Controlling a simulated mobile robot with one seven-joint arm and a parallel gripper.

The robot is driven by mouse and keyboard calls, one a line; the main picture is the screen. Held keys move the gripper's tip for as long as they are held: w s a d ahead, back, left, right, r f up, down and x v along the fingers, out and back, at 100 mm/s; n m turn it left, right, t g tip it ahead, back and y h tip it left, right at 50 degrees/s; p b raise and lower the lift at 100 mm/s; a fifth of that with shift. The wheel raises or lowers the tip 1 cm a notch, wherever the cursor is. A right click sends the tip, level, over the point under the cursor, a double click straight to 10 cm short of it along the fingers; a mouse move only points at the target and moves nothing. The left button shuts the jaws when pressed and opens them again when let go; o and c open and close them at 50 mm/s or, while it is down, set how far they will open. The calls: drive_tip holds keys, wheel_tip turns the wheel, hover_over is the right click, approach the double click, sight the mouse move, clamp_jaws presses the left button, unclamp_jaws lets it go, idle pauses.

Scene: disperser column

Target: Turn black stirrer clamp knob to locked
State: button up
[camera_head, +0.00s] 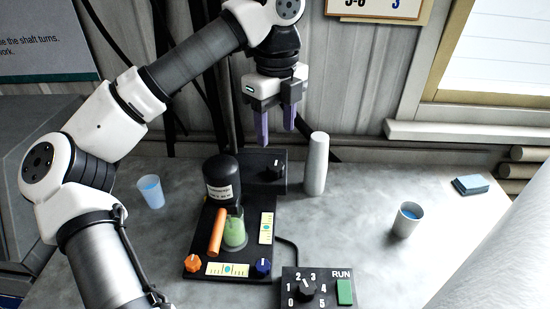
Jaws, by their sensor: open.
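A black knob (277,170) with a white pointer line sits on the face of a black clamp block (254,180) behind the stirrer; it looks like the stirrer clamp knob. Its pointer looks near upright; no lock marks are legible. The black stirrer head (221,178) with a white label stands left of it, above a container of green liquid (235,232). My gripper (276,136) points down with its two purple fingers apart and empty. It appears above the clamp knob in the picture, not touching it; the depth between them is hard to tell.
A grey-white cylinder (315,165) stands close right of the clamp block. An orange handle (217,232), orange knob (192,263) and blue knob (263,266) are on the base. A numbered dial (306,290) is in front. Cups stand left (151,191) and right (406,220).

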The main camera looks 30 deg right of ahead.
sight(275, 166)
wheel_tip(275, 166, down, 10)
drive_tip(key=shift+r+p, duration=0.25)
drive_tip(key=shift+p, duration=0.8)
drive_tip(key=c, duration=1)
